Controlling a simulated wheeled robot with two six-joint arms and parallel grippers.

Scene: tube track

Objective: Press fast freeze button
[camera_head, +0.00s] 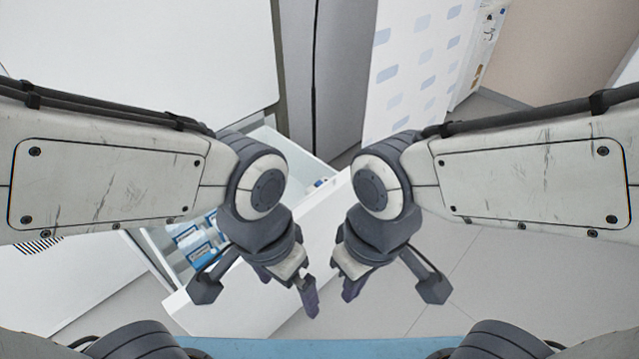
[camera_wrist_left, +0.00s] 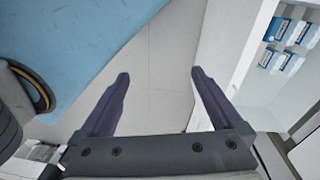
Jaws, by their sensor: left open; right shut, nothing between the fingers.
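No fast freeze button can be made out in either view. My left gripper (camera_head: 308,298) hangs in the middle of the head view, above the white front of an open drawer (camera_head: 235,300). In the left wrist view its two dark fingers (camera_wrist_left: 160,76) are spread apart with nothing between them. My right gripper (camera_head: 350,288) hangs just to the right of the left one, apart from it, with nothing seen in its fingers. My arms hide part of the drawer and of the white cabinet (camera_head: 150,50) behind.
The open drawer holds several blue-and-white boxes (camera_head: 197,243), also seen in the left wrist view (camera_wrist_left: 288,32). A tall grey panel (camera_head: 343,70) and a white panel with blue patches (camera_head: 415,70) stand behind. Pale tiled floor (camera_head: 520,280) at the right is clear.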

